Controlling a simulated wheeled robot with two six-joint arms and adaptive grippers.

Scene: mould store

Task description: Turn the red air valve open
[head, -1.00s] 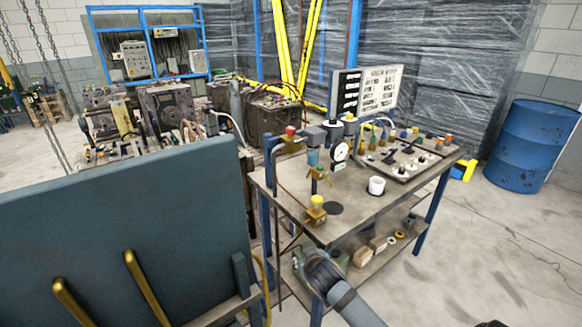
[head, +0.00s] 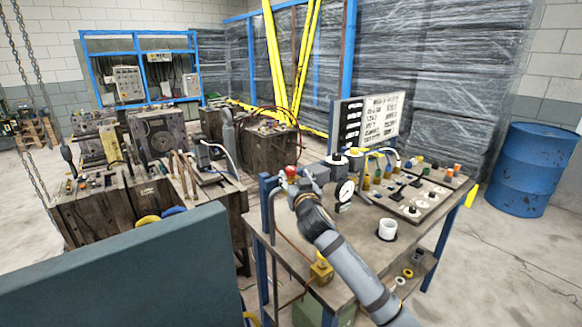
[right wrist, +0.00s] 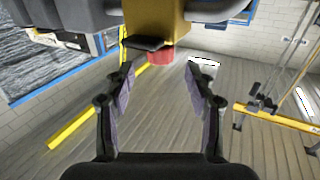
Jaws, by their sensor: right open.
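A red knob (head: 291,172) sits on grey pipework at the left back of the workbench (head: 345,262). My right gripper (head: 298,196) is just in front of and below it in the head view, partly hiding the fittings there. In the right wrist view the gripper (right wrist: 160,92) is open, with nothing between its fingers. A brass-coloured block (right wrist: 155,18) with a black lever (right wrist: 148,43) hangs beyond the fingertips. A red round part (right wrist: 160,56) shows below it; I cannot tell whether it is the same knob. My left gripper is out of view.
A pressure gauge (head: 345,191), a white cup (head: 388,229) and a yellow-capped fitting (head: 321,268) stand on the bench near my right arm. A control panel (head: 413,195) lies behind. A dark panel (head: 120,275) fills the lower left.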

